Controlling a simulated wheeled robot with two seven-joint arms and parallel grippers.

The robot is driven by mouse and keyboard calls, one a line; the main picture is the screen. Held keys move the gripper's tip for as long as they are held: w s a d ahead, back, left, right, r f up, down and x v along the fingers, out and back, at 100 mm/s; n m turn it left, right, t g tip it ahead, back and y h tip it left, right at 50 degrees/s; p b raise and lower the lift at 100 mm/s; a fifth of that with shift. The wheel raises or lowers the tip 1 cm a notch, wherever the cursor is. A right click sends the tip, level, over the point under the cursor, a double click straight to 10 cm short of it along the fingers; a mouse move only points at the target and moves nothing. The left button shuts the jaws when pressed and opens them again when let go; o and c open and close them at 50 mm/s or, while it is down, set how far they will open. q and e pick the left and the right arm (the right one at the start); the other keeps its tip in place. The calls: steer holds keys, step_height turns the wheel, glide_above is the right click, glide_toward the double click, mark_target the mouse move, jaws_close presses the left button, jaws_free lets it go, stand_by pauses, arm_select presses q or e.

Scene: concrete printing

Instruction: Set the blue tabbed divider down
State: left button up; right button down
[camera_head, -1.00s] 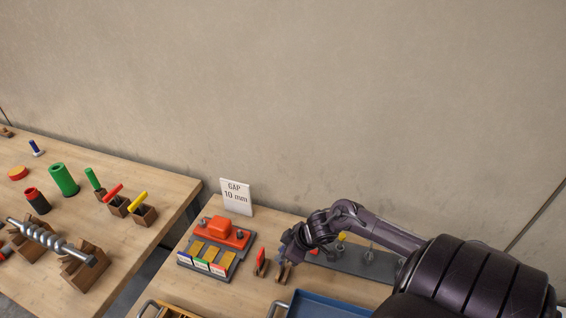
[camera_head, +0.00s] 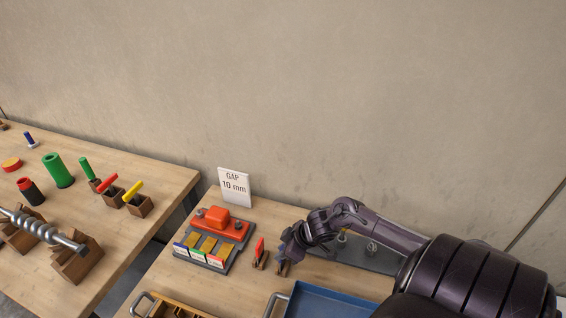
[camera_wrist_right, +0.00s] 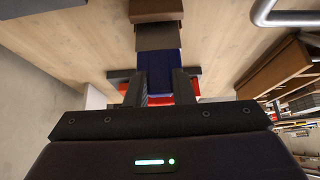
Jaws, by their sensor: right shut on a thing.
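My right gripper (camera_head: 284,264) points down over the front table, right of a red tabbed piece (camera_head: 259,248) in a small wooden holder. In the right wrist view, the right gripper (camera_wrist_right: 158,88) is shut on the dark blue divider (camera_wrist_right: 157,64). Brown block faces (camera_wrist_right: 156,34) show just beyond the divider; I cannot tell whether it touches them. In the head view the blue divider is hidden by my gripper. My left gripper is not in view.
A grey tray (camera_head: 181,257) holds a red-orange block and several coloured tabbed cards. A "GAP 10 mm" sign (camera_head: 234,186) stands behind. A blue tray (camera_head: 325,303) lies in front, a grey plate (camera_head: 350,256) behind my wrist. The left table (camera_head: 128,238) holds cylinders and a metal screw.

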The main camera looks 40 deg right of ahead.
steer(key=shift+f+b, duration=0.3)
steer(key=shift+f, duration=0.2)
steer(key=c, duration=1.2)
jaws_free()
steer(key=shift+o, duration=0.2)
steer(key=shift+s+r, duration=0.1)
steer(key=v, duration=0.7)
steer(key=shift+r, duration=0.25)
steer(key=shift+s+d, duration=0.1)
